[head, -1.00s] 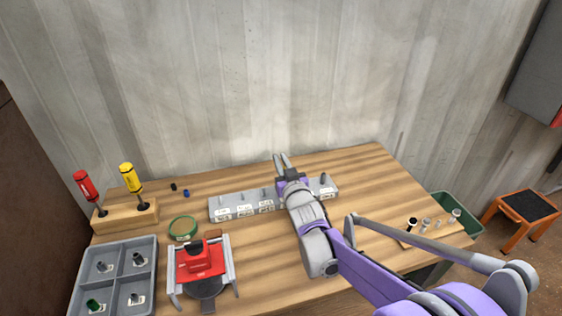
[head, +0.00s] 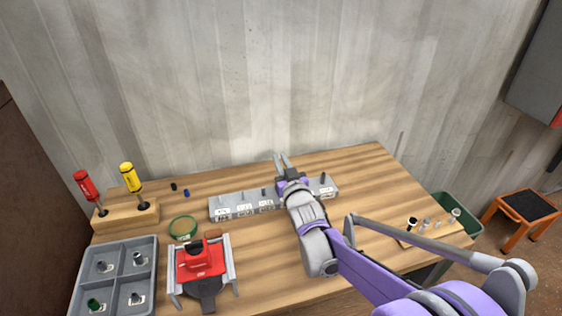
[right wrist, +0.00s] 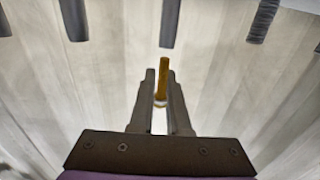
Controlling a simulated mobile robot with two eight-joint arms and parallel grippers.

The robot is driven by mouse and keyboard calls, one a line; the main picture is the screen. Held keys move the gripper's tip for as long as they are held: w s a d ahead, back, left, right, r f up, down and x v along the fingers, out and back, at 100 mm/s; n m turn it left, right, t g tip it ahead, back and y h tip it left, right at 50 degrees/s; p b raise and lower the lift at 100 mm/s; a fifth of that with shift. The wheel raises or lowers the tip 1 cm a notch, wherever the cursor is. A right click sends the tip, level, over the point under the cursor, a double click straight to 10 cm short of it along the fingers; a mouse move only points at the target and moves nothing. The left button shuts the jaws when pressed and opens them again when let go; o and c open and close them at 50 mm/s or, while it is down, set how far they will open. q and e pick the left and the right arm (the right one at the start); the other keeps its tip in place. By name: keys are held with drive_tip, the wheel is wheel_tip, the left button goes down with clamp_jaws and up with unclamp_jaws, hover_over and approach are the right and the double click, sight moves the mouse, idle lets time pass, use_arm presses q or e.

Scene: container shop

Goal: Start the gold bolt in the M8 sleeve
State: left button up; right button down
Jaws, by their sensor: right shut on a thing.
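My right gripper (head: 281,159) reaches over the long grey labelled rack (head: 228,208) at the back of the table. In the right wrist view this gripper (right wrist: 161,82) is shut on the gold bolt (right wrist: 164,72), which sticks out beyond the fingertips. Its free end points at a dark grey post (right wrist: 170,20), with a small gap in the picture. Posts also stand on the rack in the head view, one of them at its right end (head: 323,178). The labels are too small to read, so I cannot tell which part is the M8 sleeve. My left gripper is out of view.
A grey compartment tray (head: 118,240), a red device (head: 200,260), a green-rimmed round dish (head: 184,227) and a wooden screwdriver block (head: 128,217) fill the table's left side. A small board (head: 448,236) with several small parts lies at right. The back right is clear.

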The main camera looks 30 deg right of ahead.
drive_tip(key=shift+f+b, duration=0.7)
drive_tip(key=shift+f, duration=0.3)
drive_tip(key=c, duration=0.8)
unclamp_jaws()
drive_tip(key=shift+r, duration=0.1)
wheel_tip(320, 180, up, 6)
drive_tip(key=p, duration=0.4)
drive_tip(key=shift+p, duration=0.4)
